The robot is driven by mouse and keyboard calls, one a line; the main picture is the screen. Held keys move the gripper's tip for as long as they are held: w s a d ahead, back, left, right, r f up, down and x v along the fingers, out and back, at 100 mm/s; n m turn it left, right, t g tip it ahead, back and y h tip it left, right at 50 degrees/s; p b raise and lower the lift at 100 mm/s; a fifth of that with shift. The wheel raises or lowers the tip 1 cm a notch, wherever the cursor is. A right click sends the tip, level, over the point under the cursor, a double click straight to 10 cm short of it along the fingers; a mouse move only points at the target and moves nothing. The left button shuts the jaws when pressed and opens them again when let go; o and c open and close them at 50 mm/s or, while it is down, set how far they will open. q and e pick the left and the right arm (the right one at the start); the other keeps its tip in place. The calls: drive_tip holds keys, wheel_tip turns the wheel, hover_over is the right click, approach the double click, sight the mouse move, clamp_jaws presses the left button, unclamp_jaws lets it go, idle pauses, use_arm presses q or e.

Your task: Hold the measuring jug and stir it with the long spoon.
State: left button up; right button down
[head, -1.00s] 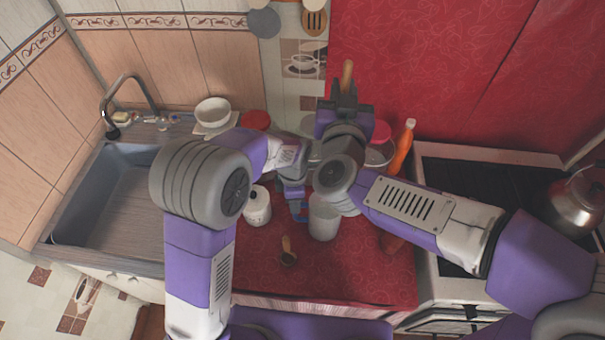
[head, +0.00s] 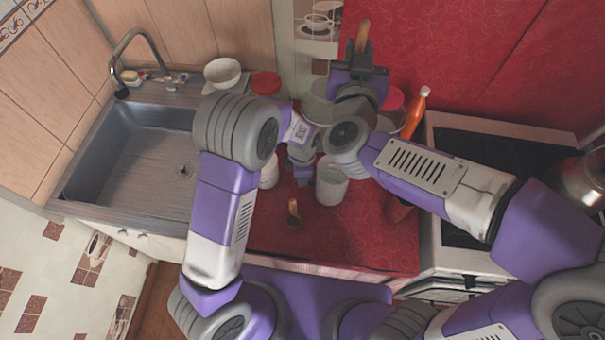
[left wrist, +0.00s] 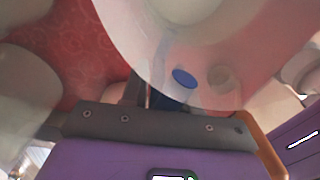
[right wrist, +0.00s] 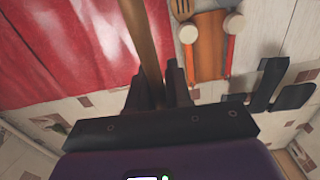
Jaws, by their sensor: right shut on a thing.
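The long spoon's wooden handle (head: 362,38) stands up out of my right gripper (head: 358,72), which is shut on it. The handle also shows between the fingers in the right wrist view (right wrist: 143,45); its lower end is hidden. A clear vessel that looks like the measuring jug (head: 331,187) stands on the red counter, just right of my left gripper (head: 302,172). In the left wrist view a large translucent wall, likely the jug (left wrist: 225,50), fills the top, close to the fingers (left wrist: 160,95). I cannot tell whether they touch it or are apart.
A white canister (head: 268,176) is left of my left gripper. A small wooden-handled item (head: 293,214) lies in front on the red cloth. An orange bottle (head: 415,110), the stove (head: 480,150) and a kettle (head: 580,183) are right. The sink (head: 140,165) is left.

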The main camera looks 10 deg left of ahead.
use_arm(q)
clamp_jaws()
drive_tip(key=shift+o, duration=2.4)
unclamp_jaws()
wheel_tip(320, 180, up, 12)
drive_tip(key=shift+r, duration=0.1)
